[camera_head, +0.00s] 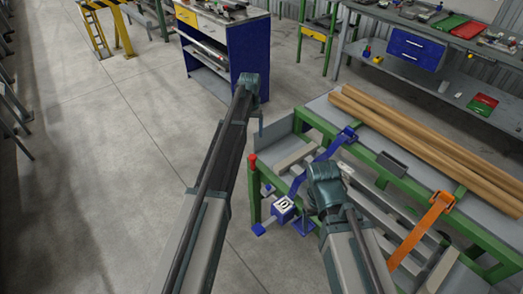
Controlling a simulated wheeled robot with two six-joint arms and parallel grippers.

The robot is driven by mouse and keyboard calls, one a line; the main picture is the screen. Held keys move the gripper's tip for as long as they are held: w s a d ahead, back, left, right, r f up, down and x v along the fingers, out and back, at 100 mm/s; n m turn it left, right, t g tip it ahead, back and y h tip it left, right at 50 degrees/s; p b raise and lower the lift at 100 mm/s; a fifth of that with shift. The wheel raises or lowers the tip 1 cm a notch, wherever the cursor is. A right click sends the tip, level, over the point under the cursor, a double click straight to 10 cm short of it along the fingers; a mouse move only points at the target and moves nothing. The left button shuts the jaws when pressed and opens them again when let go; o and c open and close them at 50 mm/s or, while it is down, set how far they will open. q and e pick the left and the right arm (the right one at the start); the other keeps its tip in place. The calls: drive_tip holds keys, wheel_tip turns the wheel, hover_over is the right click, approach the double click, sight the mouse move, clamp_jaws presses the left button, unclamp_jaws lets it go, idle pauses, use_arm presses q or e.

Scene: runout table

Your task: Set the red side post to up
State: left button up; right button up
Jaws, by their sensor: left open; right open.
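A small red-topped post (252,160) stands upright at the near left corner of the runout table (318,108), on its green frame. An orange-red arm (416,232) hangs down over the table's near side from a bracket on the edge. I cannot tell for sure which of these is the red side post. My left gripper (259,118) is open, at the end of the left arm, left of and above the table's corner. My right gripper (318,208) is open, in front of the table's near side, between the red-topped post and the orange-red arm. Its fingers are mostly hidden by the wrist. Both are empty.
Long wooden beams (430,147) lie on the table. A blue cabinet bench (248,52) stands behind. A workbench with blue drawers (416,48) stands at right. The floor at left is clear.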

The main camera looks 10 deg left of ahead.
sight(252, 156)
use_arm(q)
wheel_tip(252, 156, down, 14)
drive_tip(key=b, duration=1.4)
drive_tip(key=shift+r, duration=0.1)
drive_tip(key=shift+c, duration=0.2)
clamp_jaws()
idle(0.7)
